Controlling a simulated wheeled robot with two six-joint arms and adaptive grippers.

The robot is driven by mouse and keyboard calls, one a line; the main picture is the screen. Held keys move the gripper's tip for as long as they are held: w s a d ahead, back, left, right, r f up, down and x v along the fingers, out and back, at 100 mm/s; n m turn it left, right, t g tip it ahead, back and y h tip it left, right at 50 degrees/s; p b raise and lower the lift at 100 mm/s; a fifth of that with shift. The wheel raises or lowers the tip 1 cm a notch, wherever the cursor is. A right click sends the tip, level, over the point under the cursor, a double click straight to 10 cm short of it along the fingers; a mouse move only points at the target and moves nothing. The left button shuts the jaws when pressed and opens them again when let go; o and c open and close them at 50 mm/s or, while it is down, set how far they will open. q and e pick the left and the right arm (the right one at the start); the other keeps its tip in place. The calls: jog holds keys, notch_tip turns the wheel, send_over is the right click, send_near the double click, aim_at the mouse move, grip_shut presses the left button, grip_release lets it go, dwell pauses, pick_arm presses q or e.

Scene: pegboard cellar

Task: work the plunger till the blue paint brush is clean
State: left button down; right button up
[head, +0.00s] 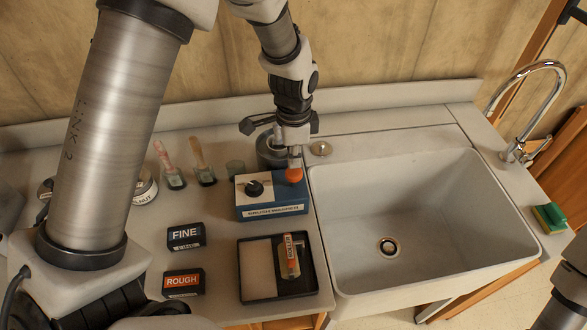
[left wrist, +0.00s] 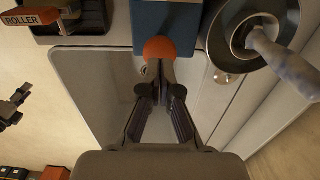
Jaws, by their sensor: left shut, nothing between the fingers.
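A blue box (head: 272,208) with a black dial (head: 254,188) and an orange ball knob (head: 294,175) stands left of the sink. My left gripper (head: 295,157) points down at the knob. In the left wrist view its shut, empty fingertips (left wrist: 160,75) meet the edge of the orange knob (left wrist: 159,48); touching or just above, I cannot tell. A round grey metal pot (head: 268,152) stands behind the box. In the left wrist view, a pale blue-grey handle (left wrist: 285,65) slants out of it, its bristles hidden. A dark gripper (left wrist: 15,103), seemingly my right, shows small over the floor.
Brushes with pink (head: 163,154) and brown (head: 199,153) handles stand in small jars. FINE (head: 185,236) and ROUGH (head: 183,282) blocks and a black tray (head: 311,285) lie in front. The sink (head: 440,225) is empty. A sponge (head: 549,218) lies at its right.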

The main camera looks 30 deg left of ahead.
aim_at(294, 171)
pick_arm(q)
jog(key=shift+f+b, duration=1.3)
jog(key=shift+f, duration=1.35)
notch_tip(294, 171, up, 4)
jog(key=p, duration=0.4)
jog(key=shift+f, duration=0.2)
jog(key=shift+f+b, duration=1.05)
jog(key=shift+f, duration=0.8)
notch_tip(294, 171, up, 4)
jog(key=p, duration=0.3)
jog(key=shift+p, duration=0.35)
jog(key=shift+f, duration=0.35)
